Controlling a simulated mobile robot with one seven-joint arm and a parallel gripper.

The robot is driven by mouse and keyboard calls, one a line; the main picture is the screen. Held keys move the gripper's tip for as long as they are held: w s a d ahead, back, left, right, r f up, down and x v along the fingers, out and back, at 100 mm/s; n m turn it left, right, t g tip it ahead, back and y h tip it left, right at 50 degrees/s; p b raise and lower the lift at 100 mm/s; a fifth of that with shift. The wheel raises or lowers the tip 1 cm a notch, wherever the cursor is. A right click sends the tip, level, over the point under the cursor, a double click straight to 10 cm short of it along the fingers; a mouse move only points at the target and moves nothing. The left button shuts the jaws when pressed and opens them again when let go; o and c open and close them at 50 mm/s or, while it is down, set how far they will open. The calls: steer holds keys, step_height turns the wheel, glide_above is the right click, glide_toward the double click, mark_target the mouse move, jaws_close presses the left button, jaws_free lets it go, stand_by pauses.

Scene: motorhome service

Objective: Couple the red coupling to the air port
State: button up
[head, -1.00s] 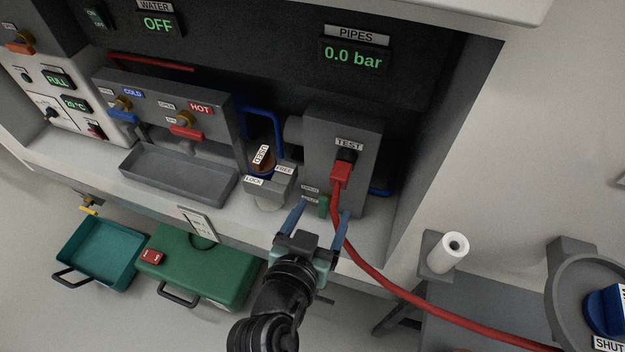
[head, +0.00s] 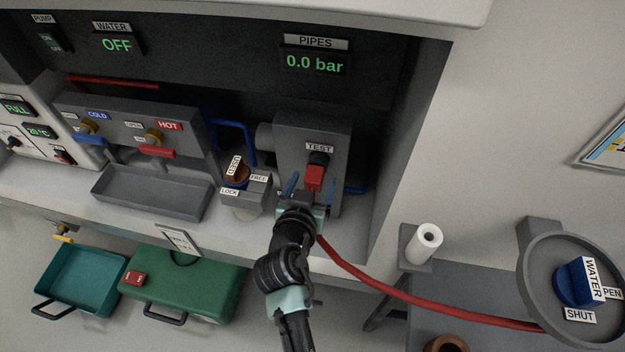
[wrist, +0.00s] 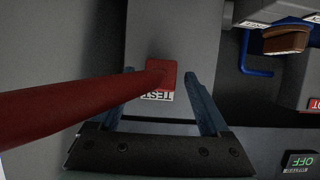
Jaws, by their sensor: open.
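The red coupling (head: 314,177) sits at the port under the TEST label (head: 319,147), on the front of a grey box (head: 290,130). A red hose (head: 385,287) runs from it down and to the right. In the wrist view the coupling (wrist: 162,72) shows end-on at the TEST label, with the hose (wrist: 70,105) crossing to the left. My gripper (head: 313,183) is open just below and in front of the coupling. In the wrist view its blue fingers (wrist: 161,74) stand on either side of the coupling, apart from it. I cannot make out a port labelled as air.
The PIPES display (head: 315,63) reads 0.0 bar. A filter bowl (head: 247,205) with LOCK and FREE labels stands left of the grey box, and a blue pipe (head: 232,124) is behind it. A white roll (head: 427,240) and the blue WATER handle (head: 578,282) are at right.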

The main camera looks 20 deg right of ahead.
steer(key=shift+w+d+f, duration=0.1)
steer(key=shift+w+d, duration=0.05)
steer(key=shift+w, duration=0.05)
jaws_close()
stand_by(0.7)
steer(key=shift+s+a, duration=0.35)
steer(key=shift+s, duration=0.15)
stand_by(1.5)
steer(key=c, duration=0.7)
jaws_free()
jaws_close()
